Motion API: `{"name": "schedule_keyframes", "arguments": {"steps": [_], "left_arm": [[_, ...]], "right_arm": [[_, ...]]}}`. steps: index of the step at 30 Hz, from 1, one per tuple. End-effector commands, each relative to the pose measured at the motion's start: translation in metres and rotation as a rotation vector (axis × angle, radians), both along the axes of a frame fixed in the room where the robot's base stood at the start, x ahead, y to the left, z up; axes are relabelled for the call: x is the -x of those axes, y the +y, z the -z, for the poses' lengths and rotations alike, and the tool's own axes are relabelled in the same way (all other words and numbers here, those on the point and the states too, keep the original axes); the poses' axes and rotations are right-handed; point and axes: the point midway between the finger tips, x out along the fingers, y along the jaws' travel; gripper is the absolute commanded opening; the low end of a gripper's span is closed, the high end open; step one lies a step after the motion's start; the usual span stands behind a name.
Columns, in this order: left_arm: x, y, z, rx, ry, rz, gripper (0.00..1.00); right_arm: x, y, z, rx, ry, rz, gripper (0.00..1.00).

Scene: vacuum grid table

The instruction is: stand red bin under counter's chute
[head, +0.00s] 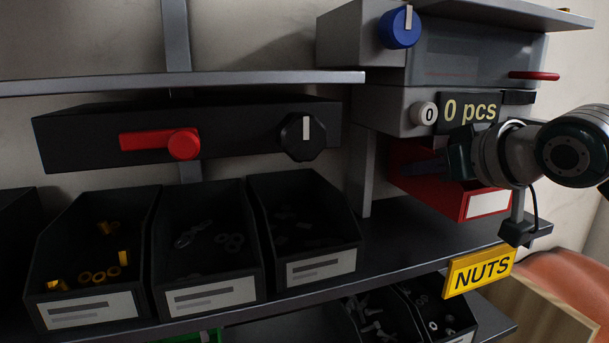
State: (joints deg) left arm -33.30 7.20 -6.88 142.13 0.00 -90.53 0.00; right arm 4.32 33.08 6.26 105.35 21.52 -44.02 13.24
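The red bin (440,196) is at the right, on or just above the grey shelf, with a white label on its front. It is below the counter (385,108), a grey unit whose display reads "0 pcs". The chute itself is hidden or cannot be made out. My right gripper (425,167) comes in from the right, its dark fingers at the upper part of the red bin. Whether the fingers are shut on the bin's wall cannot be made out. My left gripper is not in view.
Several black bins (205,255) with small parts stand along the shelf (385,250) to the left. A yellow "NUTS" sign (478,271) hangs at the shelf's front edge. A black panel with a red lever (160,142) is above the bins. Bare shelf lies left of the red bin.

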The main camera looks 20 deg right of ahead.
Motion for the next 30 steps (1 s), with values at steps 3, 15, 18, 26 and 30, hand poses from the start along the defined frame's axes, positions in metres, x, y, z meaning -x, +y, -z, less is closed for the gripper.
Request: {"name": "schedule_keyframes", "arguments": {"steps": [3, 15, 18, 26, 30], "left_arm": [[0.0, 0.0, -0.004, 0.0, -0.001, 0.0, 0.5], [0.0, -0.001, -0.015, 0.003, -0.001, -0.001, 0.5], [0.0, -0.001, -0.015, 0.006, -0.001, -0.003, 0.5], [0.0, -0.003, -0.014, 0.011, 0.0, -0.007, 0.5], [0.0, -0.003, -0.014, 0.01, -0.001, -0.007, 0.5]], "right_arm": [[-0.005, 0.0, 0.002, 0.0, 0.001, 0.0, 0.0], [-0.005, 0.0, 0.036, 0.002, -0.001, -0.002, 0.0], [-0.004, 0.0, 0.036, 0.002, -0.001, -0.002, 0.0], [-0.004, 0.0, 0.038, 0.0, 0.001, -0.001, 0.2], [-0.004, 0.0, 0.038, 0.0, 0.001, -0.001, 0.33]]}}
